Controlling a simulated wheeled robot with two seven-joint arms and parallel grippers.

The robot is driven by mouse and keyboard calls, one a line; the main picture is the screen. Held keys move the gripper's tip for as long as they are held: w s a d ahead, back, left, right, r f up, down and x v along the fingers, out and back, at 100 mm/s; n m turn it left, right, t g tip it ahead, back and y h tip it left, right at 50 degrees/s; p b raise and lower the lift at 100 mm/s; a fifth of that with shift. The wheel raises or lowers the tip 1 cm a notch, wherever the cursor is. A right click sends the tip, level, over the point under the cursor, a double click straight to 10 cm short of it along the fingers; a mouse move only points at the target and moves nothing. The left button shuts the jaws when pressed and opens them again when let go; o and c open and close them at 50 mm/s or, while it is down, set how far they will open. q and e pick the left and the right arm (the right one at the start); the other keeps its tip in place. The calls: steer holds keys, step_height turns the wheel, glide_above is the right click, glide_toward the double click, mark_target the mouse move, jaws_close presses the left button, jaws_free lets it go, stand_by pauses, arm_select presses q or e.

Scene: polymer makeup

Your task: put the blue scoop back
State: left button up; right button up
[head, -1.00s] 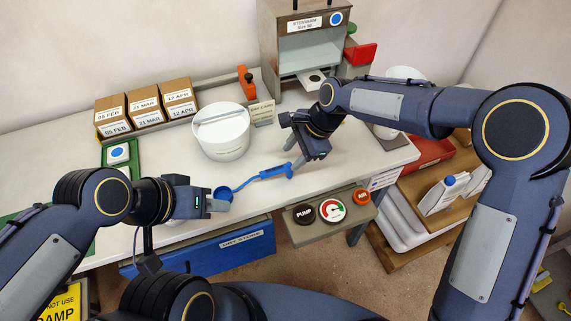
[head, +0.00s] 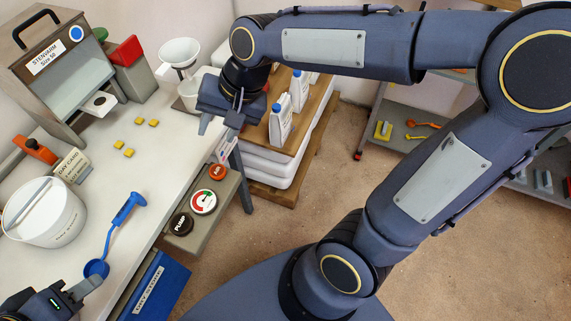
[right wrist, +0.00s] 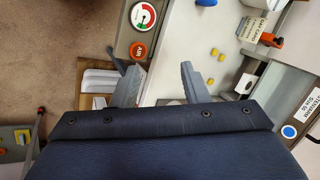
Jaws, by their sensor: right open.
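The blue scoop (head: 120,222) is over the white table (head: 150,165), with its handle pointing away and its round bowl at the near end. My left gripper (head: 92,286) is at the lower left, right beside the scoop's bowl. Whether its fingers hold the bowl or only sit by it is unclear. My right gripper (head: 220,122) is open and empty, above the table's right end, well away from the scoop. Its two spread fingers also show in the right wrist view (right wrist: 160,80).
A white tub (head: 45,215) and a day card (head: 72,165) stand left of the scoop. Several yellow pieces (head: 125,150) lie farther back.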

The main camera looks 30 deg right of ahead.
steer(key=s+d+f+n+t, duration=0.1)
steer(key=s+d+n, duration=0.1)
steer(key=s+d, duration=0.2)
steer(key=s+d+f+n+t, duration=0.1)
steer(key=s+d, duration=0.3)
steer(key=s, duration=0.6)
steer(key=shift+s+d+f+n+t+h, duration=0.2)
steer(key=shift+s+f+n+t+h, duration=0.2)
steer(key=shift+n, duration=0.4)
